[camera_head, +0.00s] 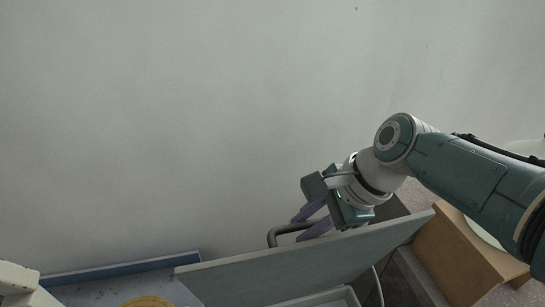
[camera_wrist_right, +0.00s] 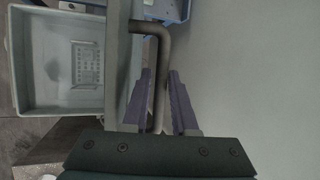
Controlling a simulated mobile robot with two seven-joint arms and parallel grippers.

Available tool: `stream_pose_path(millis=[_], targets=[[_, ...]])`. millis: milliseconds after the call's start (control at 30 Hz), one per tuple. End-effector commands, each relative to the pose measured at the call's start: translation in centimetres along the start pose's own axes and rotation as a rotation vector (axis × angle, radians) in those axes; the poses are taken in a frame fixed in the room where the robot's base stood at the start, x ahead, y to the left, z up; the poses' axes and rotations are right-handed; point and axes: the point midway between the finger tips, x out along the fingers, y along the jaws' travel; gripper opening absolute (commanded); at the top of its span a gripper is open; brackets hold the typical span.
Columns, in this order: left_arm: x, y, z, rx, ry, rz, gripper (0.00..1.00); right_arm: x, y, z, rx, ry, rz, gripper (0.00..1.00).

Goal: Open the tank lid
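The tank lid (camera_head: 300,271) is a flat grey panel, raised and steeply tilted. Its edge shows in the right wrist view (camera_wrist_right: 116,65). A dark bent bar handle (camera_head: 277,235) stands out from the lid. My right gripper (camera_head: 305,226) has its purple fingers on both sides of the handle bar. In the right wrist view the bar (camera_wrist_right: 163,55) runs between the fingertips, which look close against it. The tank (camera_head: 342,297) shows beneath the lid, and its pale, open inside shows in the right wrist view (camera_wrist_right: 55,87). My left gripper is not in view.
A brown cardboard box (camera_head: 455,255) stands right of the lid, under my right arm. A blue-edged tray (camera_head: 110,275) with a round yellow thing (camera_head: 148,302) is at the lower left. A plain wall (camera_head: 180,120) rises behind.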

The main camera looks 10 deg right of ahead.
Motion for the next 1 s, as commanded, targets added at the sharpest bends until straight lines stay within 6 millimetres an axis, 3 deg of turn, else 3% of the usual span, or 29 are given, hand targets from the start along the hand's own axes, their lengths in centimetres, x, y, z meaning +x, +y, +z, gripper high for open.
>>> stream_pose_path(millis=[167, 467, 800, 1000], targets=[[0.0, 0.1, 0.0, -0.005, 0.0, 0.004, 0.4, 0.0, 0.0, 0.0, 0.0, 0.0, 0.0, 0.47], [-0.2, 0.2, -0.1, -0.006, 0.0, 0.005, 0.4, -0.3, -0.1, 0.0, 0.0, 0.001, -0.001, 0.47], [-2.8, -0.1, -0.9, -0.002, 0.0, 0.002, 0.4, -5.3, -0.1, 0.1, -0.001, 0.002, -0.002, 0.47], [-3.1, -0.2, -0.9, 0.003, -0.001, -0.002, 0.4, -8.1, 0.0, 0.0, -0.001, 0.002, -0.001, 0.47]])
